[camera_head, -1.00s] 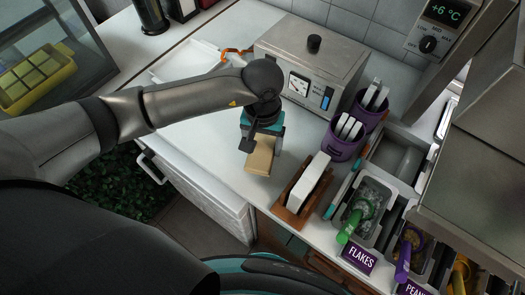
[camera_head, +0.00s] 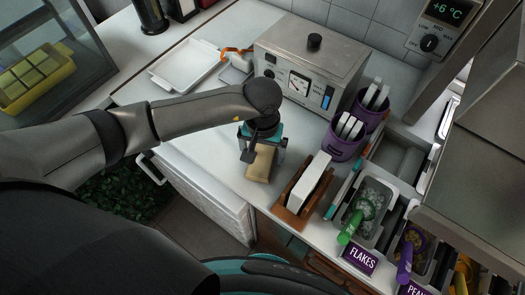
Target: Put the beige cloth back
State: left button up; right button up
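The beige cloth (camera_head: 261,164) is a small folded pad at the near edge of the white counter, directly below my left gripper (camera_head: 263,155). The gripper points down, with a finger showing on each side of the cloth. Its wrist hides the cloth's upper end. I cannot tell whether the fingers press on the cloth or stand apart from it. The cloth appears to be at or just above the counter top. My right gripper is not in view.
A wooden holder (camera_head: 287,212) with a white block stands close on the right. Purple cups (camera_head: 341,146) and topping tubs (camera_head: 368,215) are further right. A metal appliance (camera_head: 310,62) stands behind. A white tray (camera_head: 160,74) lies at the back left. The counter between is clear.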

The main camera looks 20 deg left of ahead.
aim_at(263, 155)
pick_arm(q)
notch_tip(263, 155, up, 12)
jog(key=p, duration=0.1)
jog(key=shift+r, duration=0.15)
dwell(0.4)
